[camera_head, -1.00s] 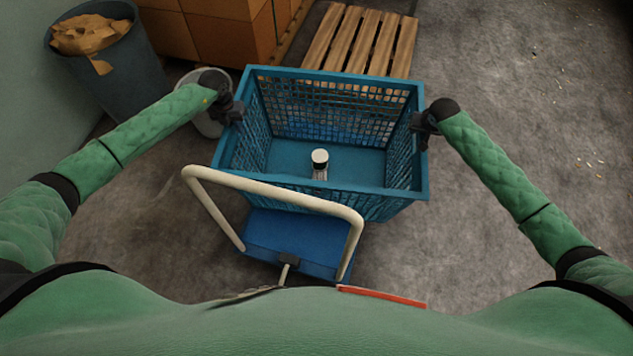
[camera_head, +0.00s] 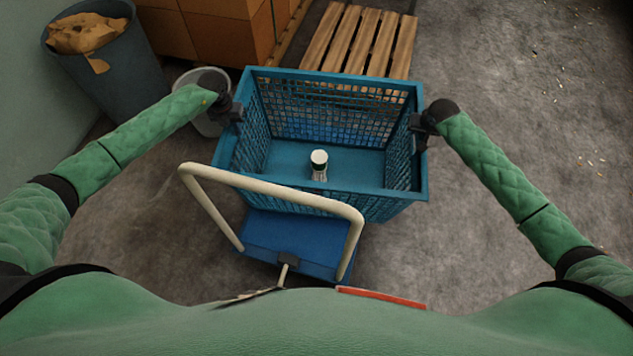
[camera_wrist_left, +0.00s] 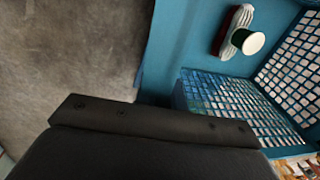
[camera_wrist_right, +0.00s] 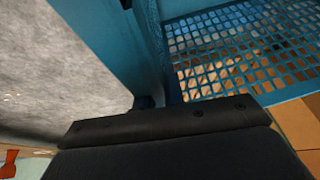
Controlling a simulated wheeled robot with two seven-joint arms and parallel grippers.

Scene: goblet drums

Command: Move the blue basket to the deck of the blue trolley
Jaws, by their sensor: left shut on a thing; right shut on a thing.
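The blue basket (camera_head: 330,181) has open lattice walls and is held between my two grippers, above or on the blue trolley; I cannot tell whether it touches the deck. My left gripper (camera_head: 236,113) is shut on the basket's left rim, and my right gripper (camera_head: 416,124) is shut on its right rim. The blue trolley's deck (camera_head: 290,240) shows in front of the basket, with a cream push handle (camera_head: 270,190) rising at the near side. A white-capped container (camera_head: 319,160) stands in the basket; it also shows in the left wrist view (camera_wrist_left: 246,40).
A wooden pallet (camera_head: 362,40) lies behind the basket, with cardboard boxes (camera_head: 225,40) at back left. A grey bin with brown paper (camera_head: 110,70) and a smaller pale bucket (camera_head: 207,125) stand at left. The concrete floor at right is mostly clear, with scattered bits.

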